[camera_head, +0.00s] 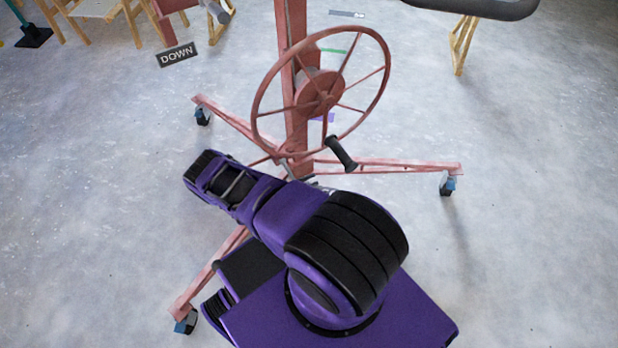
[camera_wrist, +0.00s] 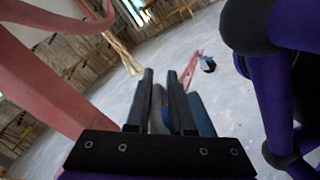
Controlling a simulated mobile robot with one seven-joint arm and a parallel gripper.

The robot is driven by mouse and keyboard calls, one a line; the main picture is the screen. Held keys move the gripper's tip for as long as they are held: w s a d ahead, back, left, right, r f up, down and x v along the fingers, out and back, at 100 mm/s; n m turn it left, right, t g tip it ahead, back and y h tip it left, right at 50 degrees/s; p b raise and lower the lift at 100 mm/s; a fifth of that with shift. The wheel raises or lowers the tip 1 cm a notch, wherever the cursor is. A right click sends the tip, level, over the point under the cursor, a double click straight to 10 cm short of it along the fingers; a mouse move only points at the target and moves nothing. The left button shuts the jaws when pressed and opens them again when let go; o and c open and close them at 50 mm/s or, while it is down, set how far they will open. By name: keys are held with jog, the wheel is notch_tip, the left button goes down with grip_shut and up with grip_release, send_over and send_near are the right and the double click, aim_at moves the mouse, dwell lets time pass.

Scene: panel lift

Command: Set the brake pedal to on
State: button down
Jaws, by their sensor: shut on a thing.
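In the wrist view, the two dark fingers of my gripper (camera_wrist: 160,78) point forward with a narrow gap between them. A small grey-blue piece (camera_wrist: 157,112) shows in that gap, and my gripper is shut on it. It looks like the brake pedal, but the fingers hide most of it. A blue part, likely of a caster, shows just beside the right finger. In the head view my purple arm hides the gripper and the pedal. The red panel lift (camera_head: 297,95) stands upright there; the pedal's position, on or off, cannot be told.
The lift's large handwheel (camera_head: 318,93) with a black handle (camera_head: 341,153) stands above my arm. Blue casters carry its splayed legs (camera_head: 395,166). A DOWN sign (camera_head: 177,54) is at upper left. Wooden furniture stands behind. Concrete floor is clear at both sides.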

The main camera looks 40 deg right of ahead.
jog(key=shift+w+a+f+m, duration=0.2)
jog(key=shift+w+f+m, duration=0.1)
jog(key=shift+f, duration=0.05)
dwell(0.3)
jog(key=c, duration=0.9)
grip_release()
jog(key=shift+s, duration=0.1)
jog(key=shift+s+d, duration=0.15)
jog(key=a, duration=0.4)
jog(key=w+a, duration=0.1)
jog(key=a, duration=0.3)
jog(key=w+a, duration=0.1)
jog(key=a, duration=0.3)
